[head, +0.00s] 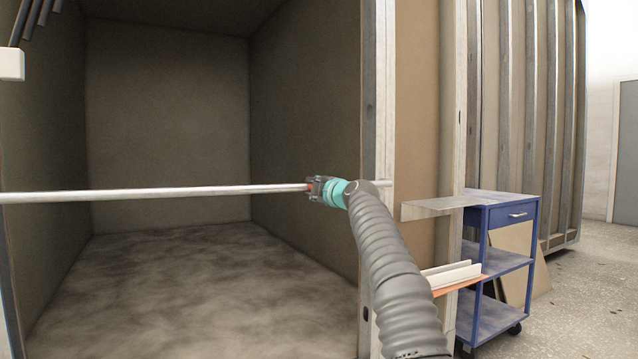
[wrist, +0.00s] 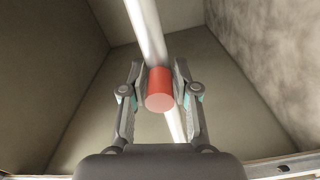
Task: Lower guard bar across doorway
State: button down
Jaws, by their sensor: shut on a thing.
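The guard bar (head: 160,193) is a long pale metal rod. In the head view it lies nearly level across the doorway, from the left edge to the right post (head: 378,120). My gripper (head: 312,189) is at the bar's right part, in front of the opening. In the wrist view my gripper (wrist: 159,88) is shut on a red cylindrical grip (wrist: 160,90), with a finger on each side. The bar (wrist: 150,35) runs behind the grip there.
A blue cart (head: 500,240) stands right of the doorway. The pod floor (head: 200,270) behind the bar is clear.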

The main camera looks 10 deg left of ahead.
jog(key=shift+f, duration=0.5)
jog(key=shift+w+f, duration=0.1)
jog(key=shift+f, duration=0.25)
jog(key=c, duration=1)
grip_release()
jog(key=shift+d, duration=0.1)
jog(key=shift+r, duration=0.1)
jog(key=shift+s+r, duration=0.2)
jog(key=shift+r, duration=0.05)
jog(key=shift+s, duration=0.1)
jog(key=shift+s+d, duration=0.2)
jog(key=shift+s, duration=0.05)
jog(key=shift+s+d, duration=0.5)
jog(key=shift+s, duration=0.05)
jog(key=shift+v, duration=4.75)
